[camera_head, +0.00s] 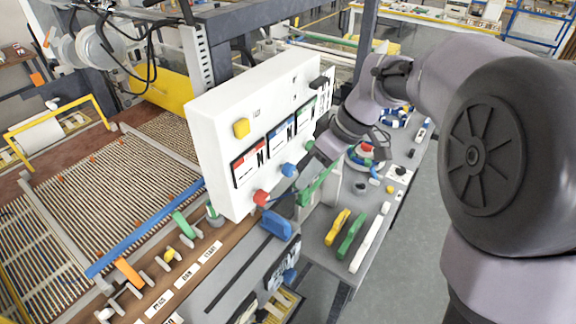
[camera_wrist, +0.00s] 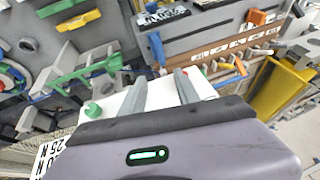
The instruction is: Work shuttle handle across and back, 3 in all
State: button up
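A brown control rail (camera_head: 213,257) runs along the front of the mesh loom, with small lettered labels. On it stand an orange handle (camera_head: 128,272), a yellow handle (camera_head: 171,256) and a green handle (camera_head: 184,226). I cannot tell which is the shuttle handle. A long blue bar (camera_head: 145,232) lies beside them over the mesh. My gripper (camera_wrist: 160,78) shows two grey fingers apart, with nothing held between them. In the head view its fingers are not clear, near the right side of the white control box (camera_head: 215,150). The gripper is away from the handles.
The white control box carries coloured buttons and stands between my arm and the handles. A grey bench (camera_head: 318,258) holds yellow, green and white tools. A yellow post-like part (camera_wrist: 285,92) shows at the right in the wrist view. Grey floor (camera_head: 420,265) is clear.

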aim_at(277, 216)
jog(key=b+x, duration=0.3)
jog(key=x, duration=1.3)
jog(key=shift+a+f, duration=0.15)
jog(key=shift+a, duration=0.1)
grip_shut()
dwell(0.3)
